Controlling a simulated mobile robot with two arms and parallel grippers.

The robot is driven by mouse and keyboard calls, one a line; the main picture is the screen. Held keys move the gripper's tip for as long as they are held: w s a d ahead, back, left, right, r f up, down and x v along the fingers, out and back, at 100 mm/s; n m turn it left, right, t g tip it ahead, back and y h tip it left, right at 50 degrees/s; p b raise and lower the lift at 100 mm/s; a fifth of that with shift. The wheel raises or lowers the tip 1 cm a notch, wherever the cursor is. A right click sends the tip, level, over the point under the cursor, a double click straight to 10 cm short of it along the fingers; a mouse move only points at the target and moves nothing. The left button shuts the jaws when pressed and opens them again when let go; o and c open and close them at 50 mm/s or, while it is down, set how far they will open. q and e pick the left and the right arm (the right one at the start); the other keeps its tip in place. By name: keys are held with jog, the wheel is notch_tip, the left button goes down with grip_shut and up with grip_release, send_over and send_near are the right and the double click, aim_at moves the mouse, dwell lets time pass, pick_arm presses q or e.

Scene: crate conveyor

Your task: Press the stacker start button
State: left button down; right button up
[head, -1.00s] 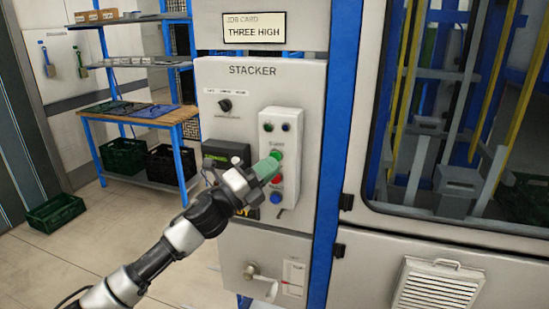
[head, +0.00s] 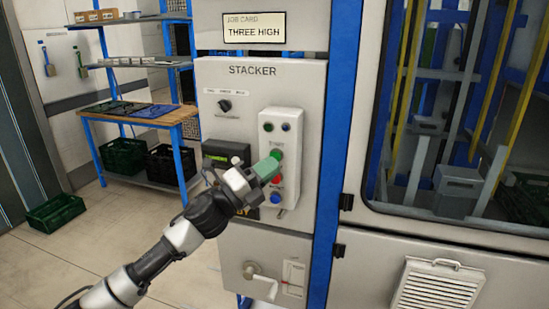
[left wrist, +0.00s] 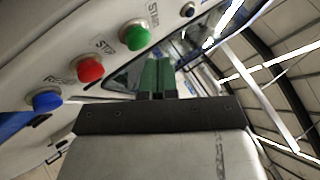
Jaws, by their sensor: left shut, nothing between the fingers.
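The stacker control panel (head: 254,82) stands ahead in the head view, with a raised pale button box (head: 288,118) on it. The green start button (head: 277,154) sits above a red stop button and a blue button. In the left wrist view the start button (left wrist: 136,36) is labelled START and lies left of my fingertips. My left gripper (head: 268,167) is shut and empty, its green fingers pointing at the box just beside the start button. It also shows in the left wrist view (left wrist: 157,76). I cannot tell whether the fingertips touch anything. My right gripper is not in view.
The red button (head: 277,180) and blue button (head: 275,198) sit close below my fingers. A selector knob (head: 225,105) and a dark display (head: 218,153) are to the left. The job card (head: 254,28) reads THREE HIGH. A crank handle (head: 262,280) sticks out below.

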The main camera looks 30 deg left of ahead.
pick_arm(q)
jog(key=shift+w, duration=0.15)
jog(key=shift+w+a, duration=0.1)
jog(key=shift+w, duration=0.2)
